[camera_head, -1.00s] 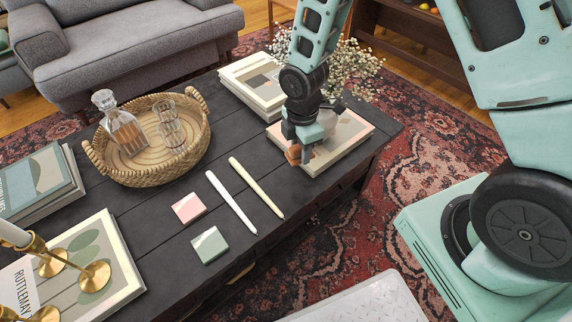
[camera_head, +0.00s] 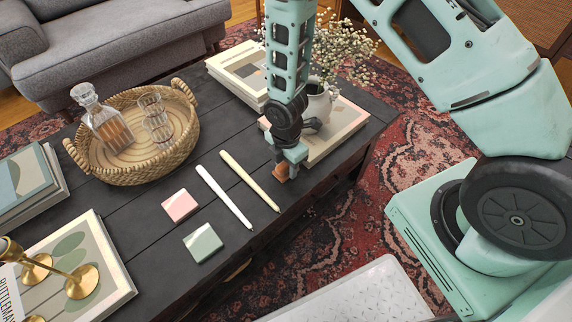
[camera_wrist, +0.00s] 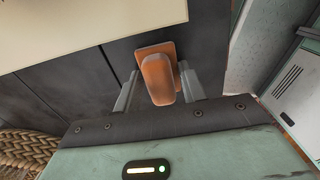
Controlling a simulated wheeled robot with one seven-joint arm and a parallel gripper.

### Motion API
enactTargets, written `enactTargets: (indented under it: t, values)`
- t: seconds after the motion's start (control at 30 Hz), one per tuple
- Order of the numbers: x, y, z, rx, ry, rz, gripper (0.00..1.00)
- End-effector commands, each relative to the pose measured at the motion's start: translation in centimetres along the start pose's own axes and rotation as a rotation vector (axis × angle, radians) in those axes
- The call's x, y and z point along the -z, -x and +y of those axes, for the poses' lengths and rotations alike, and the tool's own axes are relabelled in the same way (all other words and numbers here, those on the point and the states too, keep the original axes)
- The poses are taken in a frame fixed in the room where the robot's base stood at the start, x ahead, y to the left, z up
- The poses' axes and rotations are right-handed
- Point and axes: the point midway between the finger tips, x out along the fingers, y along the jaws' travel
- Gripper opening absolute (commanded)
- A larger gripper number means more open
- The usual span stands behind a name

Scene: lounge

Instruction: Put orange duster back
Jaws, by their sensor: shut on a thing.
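The orange duster (camera_wrist: 159,77) is between the two fingers of my gripper (camera_wrist: 161,90) in the wrist view, and the fingers are shut on it. In the head view the duster (camera_head: 281,172) shows as a small orange-brown block under my gripper (camera_head: 288,165). It is at or just above the dark table (camera_head: 145,225), right of the cream pen and by the near left corner of a book. I cannot tell whether it touches the table top.
A cream pen (camera_head: 249,181) and a white pen (camera_head: 222,196) lie left of the gripper, beside a pink block (camera_head: 180,205) and a green block (camera_head: 203,243). A white vase (camera_head: 318,105) with flowers stands on the book (camera_head: 335,137) behind. A wicker tray (camera_head: 185,145) holds glassware.

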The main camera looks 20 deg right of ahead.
Motion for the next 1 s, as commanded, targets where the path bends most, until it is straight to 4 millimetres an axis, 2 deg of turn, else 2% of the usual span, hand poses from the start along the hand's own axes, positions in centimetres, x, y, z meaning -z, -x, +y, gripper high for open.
enactTargets:
  t: [0.3,0.33,0.4,0.67,0.77,0.87,1.0]
  values:
    - [0.0,-0.3,0.0,-0.001,-0.001,0.0,0.2]
    - [0.0,-0.2,0.0,-0.001,-0.001,0.0,0.49]
    - [0.0,-0.2,0.0,-0.001,-0.001,0.0,0.63]
    - [0.0,-0.1,0.1,-0.002,-0.001,0.0,0.63]
    - [0.0,0.6,0.1,-0.003,-0.001,0.001,0.63]
    - [0.0,1.9,0.2,-0.005,-0.002,0.001,0.63]
    - [-0.1,4.9,0.2,-0.006,-0.002,0.001,0.63]
